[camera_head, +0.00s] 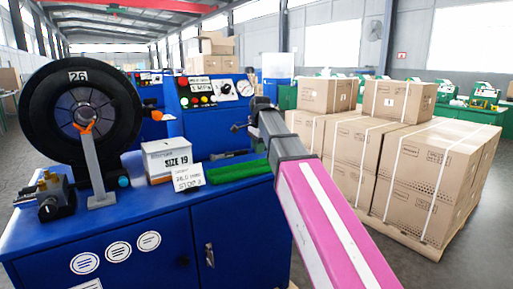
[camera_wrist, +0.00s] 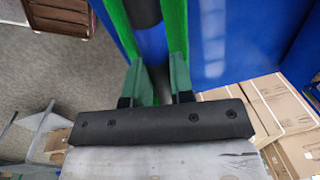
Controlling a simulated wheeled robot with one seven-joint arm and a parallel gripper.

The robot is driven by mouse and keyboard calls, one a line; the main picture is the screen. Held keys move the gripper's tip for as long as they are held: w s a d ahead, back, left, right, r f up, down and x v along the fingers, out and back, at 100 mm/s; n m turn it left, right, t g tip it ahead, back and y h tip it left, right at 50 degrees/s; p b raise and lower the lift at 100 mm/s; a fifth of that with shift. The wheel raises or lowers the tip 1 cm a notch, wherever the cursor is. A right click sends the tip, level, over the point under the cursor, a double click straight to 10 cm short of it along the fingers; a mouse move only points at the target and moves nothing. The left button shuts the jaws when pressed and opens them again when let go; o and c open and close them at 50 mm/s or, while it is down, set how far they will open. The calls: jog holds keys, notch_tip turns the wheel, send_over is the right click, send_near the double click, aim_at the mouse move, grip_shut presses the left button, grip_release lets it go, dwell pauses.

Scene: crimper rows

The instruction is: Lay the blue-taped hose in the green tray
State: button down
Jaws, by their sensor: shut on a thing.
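My gripper (camera_wrist: 156,70) is shut on the blue-taped hose in the wrist view. The hose is black (camera_wrist: 145,12), with a blue band of tape (camera_wrist: 151,43) just ahead of the fingers. The green tray (camera_wrist: 174,25) shows as a green strip on each side of the hose, so the hose lines up between its long sides. I cannot tell whether the hose touches the tray floor. In the head view the green tray (camera_head: 222,172) lies on the blue bench's front right part. The hose and fingers cannot be made out there; my arm covers the tray's right end.
A white SIZE 19 box (camera_head: 168,160) and a written card (camera_head: 188,177) stand just left of the tray. A large black reel (camera_head: 80,120) is at the bench's left. A blue control panel (camera_head: 215,90) rises behind. Stacked cartons (camera_head: 425,160) stand to the right.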

jog(key=shift+f, duration=3.1)
jog(key=shift+f, duration=0.55)
jog(key=c, duration=0.9)
grip_release()
jog(key=shift+r, duration=0.1)
jog(key=shift+r, duration=2.9)
jog(key=shift+d, duration=0.1)
